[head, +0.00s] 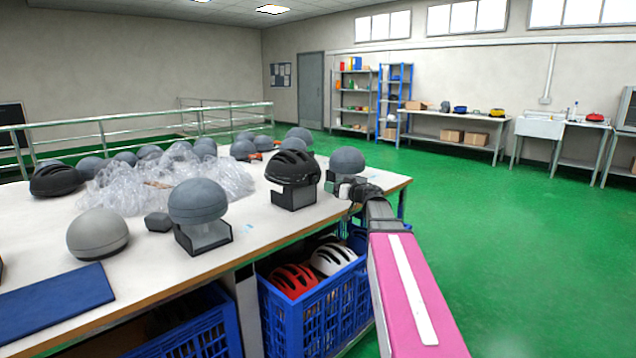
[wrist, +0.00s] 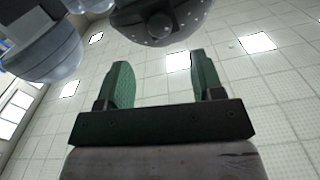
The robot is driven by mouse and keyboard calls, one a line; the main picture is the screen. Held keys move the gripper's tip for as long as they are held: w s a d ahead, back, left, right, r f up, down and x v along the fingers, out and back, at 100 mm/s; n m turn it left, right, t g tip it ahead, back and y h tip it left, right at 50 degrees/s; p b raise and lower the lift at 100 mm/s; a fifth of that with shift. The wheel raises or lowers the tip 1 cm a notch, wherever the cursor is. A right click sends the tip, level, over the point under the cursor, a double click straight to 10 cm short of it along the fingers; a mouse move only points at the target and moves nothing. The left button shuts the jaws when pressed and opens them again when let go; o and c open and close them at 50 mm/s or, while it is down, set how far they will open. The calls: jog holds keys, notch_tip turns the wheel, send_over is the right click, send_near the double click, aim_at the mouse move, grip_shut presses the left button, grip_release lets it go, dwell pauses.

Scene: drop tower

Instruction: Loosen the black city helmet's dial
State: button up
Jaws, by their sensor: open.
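The black city helmet (head: 292,167) sits upright on a headform stand (head: 294,196) near the table's right end. My gripper (head: 350,188) is just right of it, partly hidden by my own arm. In the wrist view, my gripper's two green fingers (wrist: 161,75) are spread apart with nothing between them. A round dark knob (wrist: 160,24), which looks like the helmet's dial, shows at the top of the wrist view, on the underside of a dark rounded shape. It lies beyond the fingertips, roughly centred between them, and apart from them.
A grey headform (head: 347,160) stands close behind my gripper, and another (head: 198,202) stands left of the helmet. Clear plastic wrap (head: 165,180) covers the table's middle. A blue crate (head: 315,305) of helmets is under the table (head: 262,222). The green floor at right is clear.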

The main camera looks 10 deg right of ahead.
aim_at(318, 180)
jog(key=x, duration=0.9)
jog(key=c, duration=0.9)
